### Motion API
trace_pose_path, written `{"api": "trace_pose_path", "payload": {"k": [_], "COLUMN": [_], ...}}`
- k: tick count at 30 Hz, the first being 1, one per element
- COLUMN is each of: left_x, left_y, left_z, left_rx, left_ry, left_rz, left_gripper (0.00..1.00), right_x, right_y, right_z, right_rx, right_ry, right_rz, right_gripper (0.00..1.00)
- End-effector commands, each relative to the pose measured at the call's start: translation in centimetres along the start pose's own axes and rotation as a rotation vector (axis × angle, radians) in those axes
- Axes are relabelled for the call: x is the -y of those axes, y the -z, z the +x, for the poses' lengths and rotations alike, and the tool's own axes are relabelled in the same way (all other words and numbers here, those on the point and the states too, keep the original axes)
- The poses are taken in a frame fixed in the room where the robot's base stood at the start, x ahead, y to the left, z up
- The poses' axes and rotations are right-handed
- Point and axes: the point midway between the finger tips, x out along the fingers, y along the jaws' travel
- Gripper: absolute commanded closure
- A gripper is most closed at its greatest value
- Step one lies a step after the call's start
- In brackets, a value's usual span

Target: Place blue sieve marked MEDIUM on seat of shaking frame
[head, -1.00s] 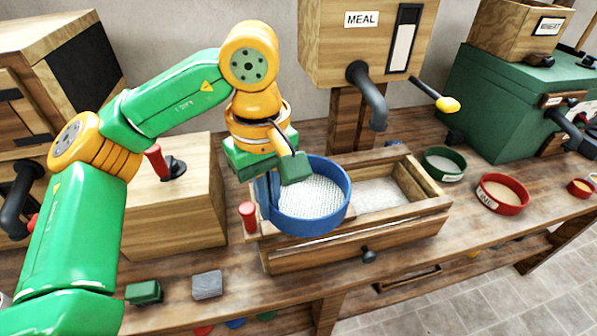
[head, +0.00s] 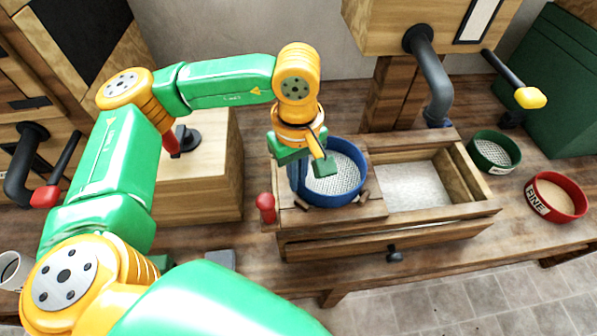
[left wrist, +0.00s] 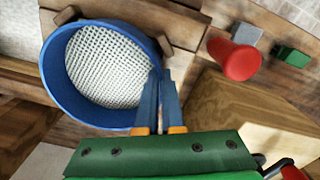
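The blue sieve (head: 350,192) with a pale mesh sits level at the left part of the wooden shaking frame (head: 420,212), between small wooden blocks on its board. It also shows in the left wrist view (left wrist: 60,85). My left gripper (head: 298,182) is at the sieve's left rim; its two narrow fingers (left wrist: 157,92) are closed around the rim in the left wrist view. I cannot tell whether the sieve's underside fully touches the seat. No MEDIUM label is visible on it. My right gripper is not in view.
A red knob (head: 266,207) stands just left of the sieve. An open bin with pale meal (head: 413,187) is to its right. A green sieve (head: 494,150) and a red sieve marked FINE (head: 556,197) lie further right.

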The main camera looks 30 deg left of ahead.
Motion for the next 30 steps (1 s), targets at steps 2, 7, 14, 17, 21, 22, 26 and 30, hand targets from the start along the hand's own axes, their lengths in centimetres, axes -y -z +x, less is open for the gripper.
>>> {"api": "trace_pose_path", "payload": {"k": [2, 7, 14, 17, 21, 22, 26, 30], "left_x": [0.0, -0.1, 0.0, 0.0, 0.0, -0.1, -0.1, -0.2], "left_y": [0.0, 0.0, 0.0, 0.0, 0.0, 0.0, 0.0, 0.0], "left_z": [0.0, 0.3, 0.2, 0.1, -0.3, -0.4, -2.6, -6.5], "left_rx": [0.0, 0.0, 0.0, 0.0, 0.0, -0.001, -0.001, -0.001], "left_ry": [-0.001, -0.002, -0.001, -0.001, -0.001, -0.002, -0.007, -0.007], "left_rz": [0.0, 0.0, -0.001, -0.001, -0.001, -0.001, 0.0, -0.001], "left_gripper": [1.0, 1.0, 0.66, 0.66, 0.66, 0.66, 0.66, 0.66], "right_x": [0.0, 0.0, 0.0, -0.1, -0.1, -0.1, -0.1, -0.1], "right_y": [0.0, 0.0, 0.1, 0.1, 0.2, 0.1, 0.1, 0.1], "right_z": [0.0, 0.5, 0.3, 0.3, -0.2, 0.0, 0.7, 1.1], "right_rx": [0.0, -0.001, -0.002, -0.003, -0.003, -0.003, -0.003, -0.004], "right_ry": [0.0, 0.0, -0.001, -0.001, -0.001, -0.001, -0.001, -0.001], "right_rz": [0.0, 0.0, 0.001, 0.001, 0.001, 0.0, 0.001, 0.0], "right_gripper": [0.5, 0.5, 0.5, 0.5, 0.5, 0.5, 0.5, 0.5]}}
